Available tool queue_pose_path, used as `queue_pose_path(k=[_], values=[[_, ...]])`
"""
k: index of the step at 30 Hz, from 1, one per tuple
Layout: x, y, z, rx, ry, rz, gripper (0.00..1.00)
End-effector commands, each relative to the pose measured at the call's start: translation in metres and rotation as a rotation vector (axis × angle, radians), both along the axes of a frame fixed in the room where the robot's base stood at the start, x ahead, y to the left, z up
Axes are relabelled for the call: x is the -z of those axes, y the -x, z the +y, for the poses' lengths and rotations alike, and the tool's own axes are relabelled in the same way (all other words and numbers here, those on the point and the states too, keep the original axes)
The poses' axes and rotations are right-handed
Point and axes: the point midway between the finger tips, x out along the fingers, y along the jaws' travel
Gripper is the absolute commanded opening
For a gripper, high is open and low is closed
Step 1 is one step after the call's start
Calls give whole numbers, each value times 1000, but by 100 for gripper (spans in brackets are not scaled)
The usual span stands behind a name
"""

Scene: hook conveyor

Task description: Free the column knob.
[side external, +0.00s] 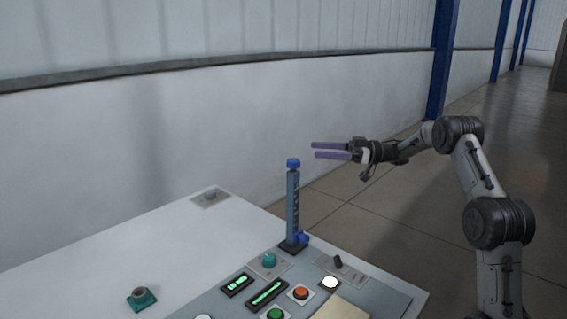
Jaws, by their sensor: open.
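A slim blue-grey column (293,205) stands upright on a dark base on the table. A bright blue round knob (293,163) caps its top, and a second blue knob (302,238) sits low on its right side near the base. I cannot tell which of these is the column knob. My gripper (315,150) is open and empty, with two purple fingers pointing left. In the picture it is slightly above and to the right of the top knob, apart from it.
A grey panel (230,310) in front of the column carries a teal knob (269,260), green displays (267,292), an orange button (301,292), a green button (275,314) and a black switch (338,262). A teal fitting (142,298) is at left. The white tabletop (100,250) is mostly clear.

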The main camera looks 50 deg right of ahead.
Motion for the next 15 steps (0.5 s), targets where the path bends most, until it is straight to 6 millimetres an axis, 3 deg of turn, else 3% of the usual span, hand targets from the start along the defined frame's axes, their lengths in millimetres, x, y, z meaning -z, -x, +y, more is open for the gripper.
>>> queue_pose_path(k=[3, 7, 11, 15], values=[[17, 23, 0, 91, 17, 27, 78], [29, 35, 2, 140, 34, 46, 78], [33, 35, 6, 150, 40, 50, 78], [33, 22, 16, 147, 40, 50, 78]])
